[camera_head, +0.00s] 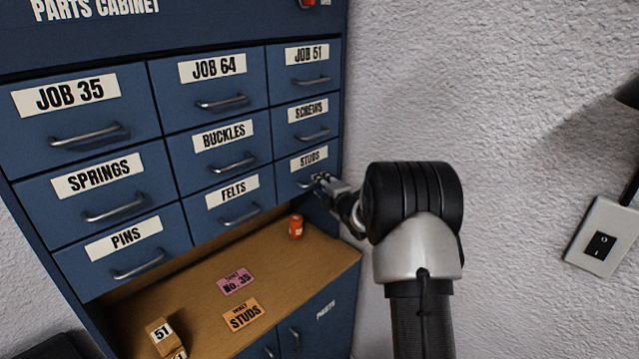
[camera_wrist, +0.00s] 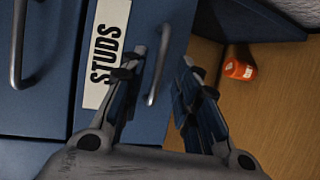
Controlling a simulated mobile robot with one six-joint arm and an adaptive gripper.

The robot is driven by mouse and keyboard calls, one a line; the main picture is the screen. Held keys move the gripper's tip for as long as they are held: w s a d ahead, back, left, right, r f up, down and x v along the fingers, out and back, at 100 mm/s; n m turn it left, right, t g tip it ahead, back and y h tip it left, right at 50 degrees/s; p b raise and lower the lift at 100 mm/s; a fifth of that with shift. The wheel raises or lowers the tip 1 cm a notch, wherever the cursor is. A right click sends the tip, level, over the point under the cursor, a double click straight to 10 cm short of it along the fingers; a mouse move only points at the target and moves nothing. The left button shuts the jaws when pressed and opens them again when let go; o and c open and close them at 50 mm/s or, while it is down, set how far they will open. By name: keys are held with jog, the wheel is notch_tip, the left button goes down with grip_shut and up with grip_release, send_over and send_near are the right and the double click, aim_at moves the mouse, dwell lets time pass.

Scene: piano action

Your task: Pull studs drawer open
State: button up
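The studs drawer (camera_head: 293,188) is the bottom right drawer of the blue cabinet, with a white STUDS label (camera_head: 309,158). It looks flush with its neighbours. In the wrist view the label (camera_wrist: 106,55) stands sideways, with the drawer's grey bar handle (camera_wrist: 157,65) beside it. My gripper (camera_head: 318,179) is at this handle in the head view and partly hides it. In the wrist view my gripper (camera_wrist: 163,65) is open, with one finger on each side of the handle. I cannot tell whether either finger touches it.
An orange container (camera_head: 296,227) stands on the wooden shelf (camera_head: 196,284) just below the studs drawer. Pink (camera_head: 236,282) and orange (camera_head: 243,314) cards lie on the shelf. The screws drawer (camera_head: 289,128) is directly above. A white wall (camera_head: 500,70) is to the right.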

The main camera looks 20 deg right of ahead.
jog(key=shift+w+d+f, duration=0.1)
jog(key=shift+w+f, duration=0.05)
jog(key=shift+w, duration=0.55)
jog(key=shift+w+f, duration=0.15)
jog(key=shift+w, duration=0.55)
jog(key=shift+c, duration=0.6)
grip_shut()
